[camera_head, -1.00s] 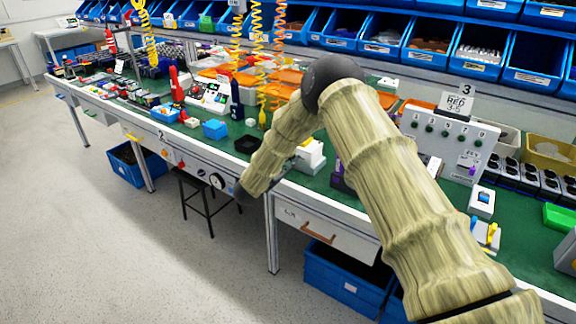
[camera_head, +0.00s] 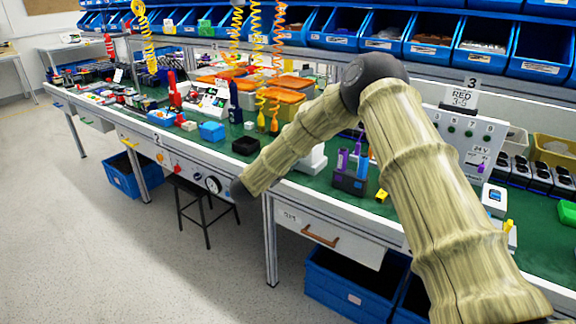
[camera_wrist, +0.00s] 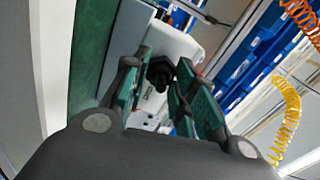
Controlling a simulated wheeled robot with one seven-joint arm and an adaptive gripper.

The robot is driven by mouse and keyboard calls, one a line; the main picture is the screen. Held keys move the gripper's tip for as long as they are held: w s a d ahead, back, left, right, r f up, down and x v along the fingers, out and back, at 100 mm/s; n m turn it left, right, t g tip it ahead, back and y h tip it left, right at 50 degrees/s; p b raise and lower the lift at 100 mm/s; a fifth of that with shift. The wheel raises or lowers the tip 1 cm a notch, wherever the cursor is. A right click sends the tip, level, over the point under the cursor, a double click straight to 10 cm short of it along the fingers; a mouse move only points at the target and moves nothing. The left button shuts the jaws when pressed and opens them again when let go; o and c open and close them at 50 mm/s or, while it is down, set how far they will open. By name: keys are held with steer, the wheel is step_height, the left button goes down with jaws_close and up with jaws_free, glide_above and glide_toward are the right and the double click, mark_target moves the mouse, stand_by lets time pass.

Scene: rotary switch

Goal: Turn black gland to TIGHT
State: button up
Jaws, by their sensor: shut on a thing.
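In the wrist view, the black gland (camera_wrist: 158,72) is a dark round fitting on a white housing (camera_wrist: 172,42). My gripper (camera_wrist: 160,86) has its two green-padded fingers on either side of the gland, shut on it. The fingers partly cover the gland, and I cannot read any TIGHT mark or its turn angle. In the head view my gripper and the gland are hidden. A white block (camera_head: 313,160) shows partly behind my forearm there; I cannot tell whether it is the same housing.
The green bench holds a purple-topped holder (camera_head: 350,180), a black box (camera_head: 245,146), a blue box (camera_head: 212,131) and a switch panel (camera_head: 465,135). Coiled yellow hoses (camera_wrist: 288,115) hang near the wrist. Blue bins (camera_head: 432,35) line the back. Open floor lies at left.

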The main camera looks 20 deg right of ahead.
steer(key=shift+f+m+b, duration=0.2)
steer(key=shift+m+b, duration=0.45)
steer(key=shift+m, duration=0.15)
steer(key=o, duration=1)
steer(key=shift+r, duration=0.1)
steer(key=shift+o, duration=0.2)
steer(key=shift+s+a, duration=0.1)
steer(key=shift+a, duration=0.05)
steer(key=v, duration=1.1)
steer(key=shift+s+a, duration=0.25)
steer(key=shift+s, duration=0.05)
